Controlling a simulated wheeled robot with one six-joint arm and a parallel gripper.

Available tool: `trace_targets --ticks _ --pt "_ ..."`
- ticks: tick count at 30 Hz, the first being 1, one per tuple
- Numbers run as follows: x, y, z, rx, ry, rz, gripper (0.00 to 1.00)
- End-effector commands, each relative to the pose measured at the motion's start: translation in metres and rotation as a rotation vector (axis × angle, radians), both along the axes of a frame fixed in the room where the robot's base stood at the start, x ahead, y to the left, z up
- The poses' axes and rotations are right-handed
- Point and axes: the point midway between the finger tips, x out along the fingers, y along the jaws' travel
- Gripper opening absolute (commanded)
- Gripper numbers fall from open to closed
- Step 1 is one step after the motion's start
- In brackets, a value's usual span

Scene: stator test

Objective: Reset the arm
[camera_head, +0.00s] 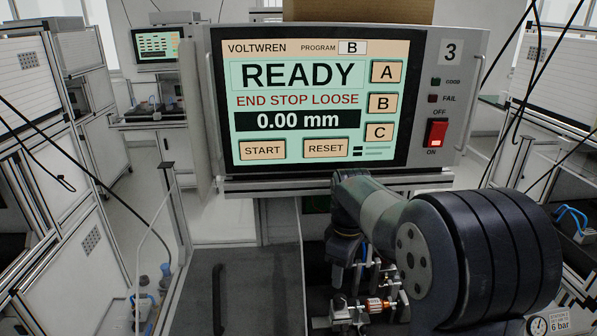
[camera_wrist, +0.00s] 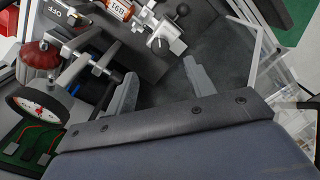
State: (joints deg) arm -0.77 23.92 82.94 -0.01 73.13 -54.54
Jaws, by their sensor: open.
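My arm (camera_head: 415,235) reaches in from the lower right in the head view, below the tester panel (camera_head: 462,70); its gripper is not clearly made out there. In the wrist view my gripper (camera_wrist: 160,80) is open, its two grey fingers apart with nothing between them. The fingers are over a dark surface, near a metal fixture (camera_wrist: 165,35) with a black ball knob. A part with a label (camera_wrist: 121,9), partly cut off by the top edge, sits beside that fixture.
The screen (camera_head: 310,100) reads READY, END STOP LOOSE, 0.00 mm, program B. The red rocker switch (camera_head: 436,133) is lit. In the wrist view, a dial gauge (camera_wrist: 42,104) and red knob (camera_wrist: 40,55) stand left; a clear box (camera_wrist: 285,100) lies right.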

Motion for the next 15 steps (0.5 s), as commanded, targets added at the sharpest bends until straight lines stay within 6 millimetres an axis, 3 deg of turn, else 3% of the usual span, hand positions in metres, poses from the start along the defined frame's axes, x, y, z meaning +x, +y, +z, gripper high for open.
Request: trace_targets --ticks 9,15 --pt "-0.001 0.000 -0.062 0.000 0.006 0.000 0.51" --pt "-0.001 0.000 -0.088 0.000 0.004 0.000 0.51"
